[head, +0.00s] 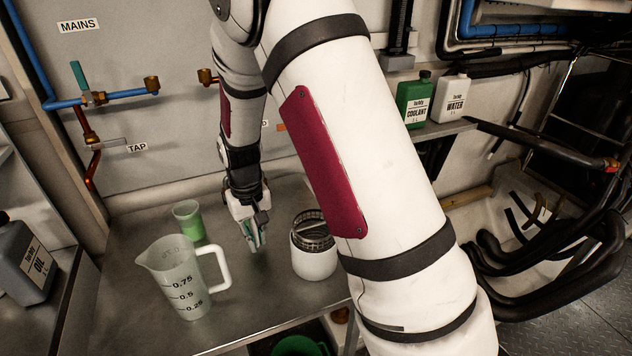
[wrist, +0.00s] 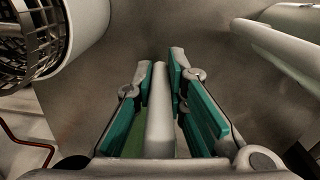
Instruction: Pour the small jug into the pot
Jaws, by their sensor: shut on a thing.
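A small clear cup-like jug (head: 187,222) with green liquid stands upright on the metal bench at the left in the head view. A white pot (head: 314,262) with a dark mesh basket in its mouth stands right of my gripper; its side and mesh also show at the upper left of the wrist view (wrist: 80,38). My gripper (head: 254,243) points down between the small jug and the pot, apart from both. In the wrist view its teal fingers are shut on a pale bar (wrist: 160,112). I cannot tell what the bar belongs to.
A large measuring jug (head: 178,285) with a white handle stands at the front left, close to my gripper. Green coolant (head: 413,101) and white water (head: 450,99) bottles stand on a back shelf. A dark oil can (head: 22,262) is at far left. Bare bench lies between jug and pot.

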